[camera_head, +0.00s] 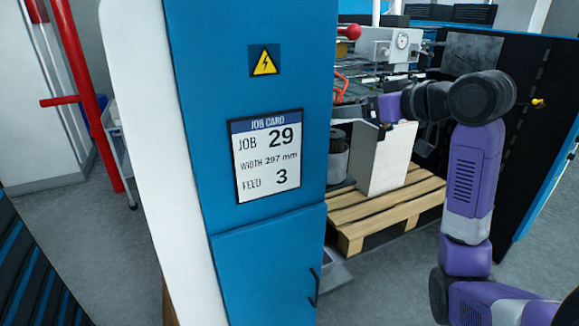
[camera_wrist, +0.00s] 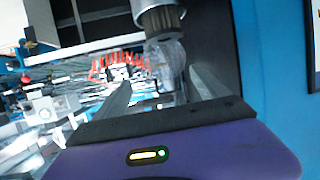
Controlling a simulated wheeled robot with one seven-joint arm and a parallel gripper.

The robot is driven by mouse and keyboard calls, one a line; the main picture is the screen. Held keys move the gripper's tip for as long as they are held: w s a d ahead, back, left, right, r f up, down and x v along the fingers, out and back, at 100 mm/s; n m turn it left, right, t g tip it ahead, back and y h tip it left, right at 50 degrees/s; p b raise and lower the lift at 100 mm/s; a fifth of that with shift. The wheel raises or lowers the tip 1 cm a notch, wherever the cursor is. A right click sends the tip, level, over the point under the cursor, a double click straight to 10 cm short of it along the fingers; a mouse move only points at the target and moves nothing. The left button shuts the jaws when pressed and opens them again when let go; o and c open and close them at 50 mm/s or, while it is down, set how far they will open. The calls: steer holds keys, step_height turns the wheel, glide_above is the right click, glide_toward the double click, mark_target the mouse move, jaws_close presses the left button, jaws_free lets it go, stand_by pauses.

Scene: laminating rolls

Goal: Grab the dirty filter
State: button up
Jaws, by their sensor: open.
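In the wrist view, my gripper (camera_wrist: 158,92) is open, its two grey fingers spread apart. A grey ribbed cylinder (camera_wrist: 161,20) hangs at the top centre, with a cloudy, clear-looking bowl part (camera_wrist: 167,58) below it. This may be the dirty filter, but I cannot tell for sure. It appears between and beyond the fingertips, and I see no finger closed on it. In the head view, my gripper end (camera_head: 386,126) is small and partly hidden, left of my purple wrist, near the machine; no filter can be made out there.
A blue cabinet (camera_head: 270,55) with a job card (camera_head: 268,155) blocks much of the head view. A pale box-like panel (camera_head: 388,160) stands on a wooden pallet (camera_head: 420,200) below my wrist. Red coiled tubing (camera_wrist: 115,66) lies behind the fingers. A blue wall (camera_wrist: 265,70) is close on the right.

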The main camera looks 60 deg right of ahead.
mark_target(335, 134)
steer(key=shift+g+y, duration=0.5)
steer(key=shift+g, duration=0.3)
steer(key=w+f, duration=0.2)
steer(key=w+f+p, duration=0.1)
steer(key=f, duration=0.2)
steer(key=w+f, duration=0.2)
steer(key=shift+w+d+f+p, duration=0.15)
steer(key=shift+w+f+p, duration=0.15)
steer(key=shift+w+p, duration=0.05)
jaws_close()
